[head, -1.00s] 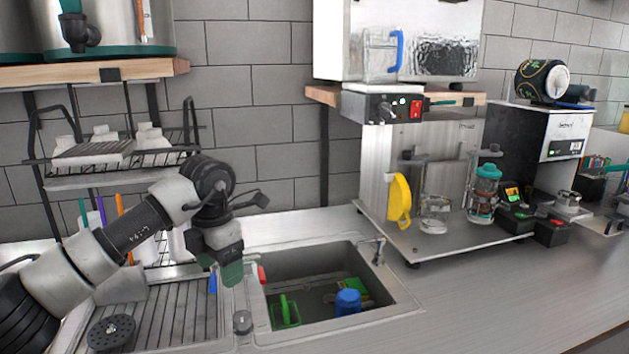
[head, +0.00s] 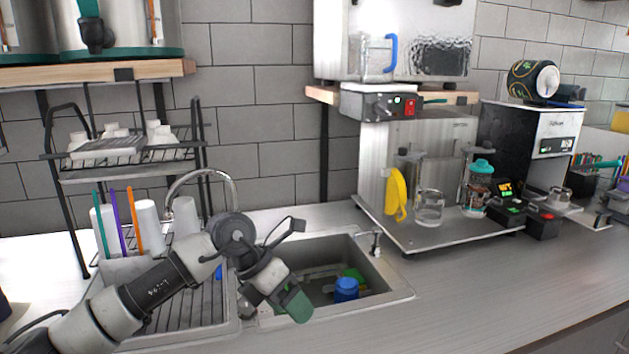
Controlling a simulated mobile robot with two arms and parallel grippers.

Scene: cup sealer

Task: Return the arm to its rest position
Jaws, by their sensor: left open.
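My left arm comes in from the lower left and bends down at the wrist. My left gripper (head: 296,304) hangs over the front edge of the sink, tilted down to the right, with its green fingertips lowest. It is open and nothing shows in it. My right gripper is not in view.
The sink (head: 396,290) holds a blue item (head: 346,289) and a green item (head: 353,273). A drying rack (head: 75,178) with cups and a curved faucet (head: 233,181) stand behind my arm. The sealer stand (head: 440,242) is to the right. The counter's front right (head: 480,290) is clear.

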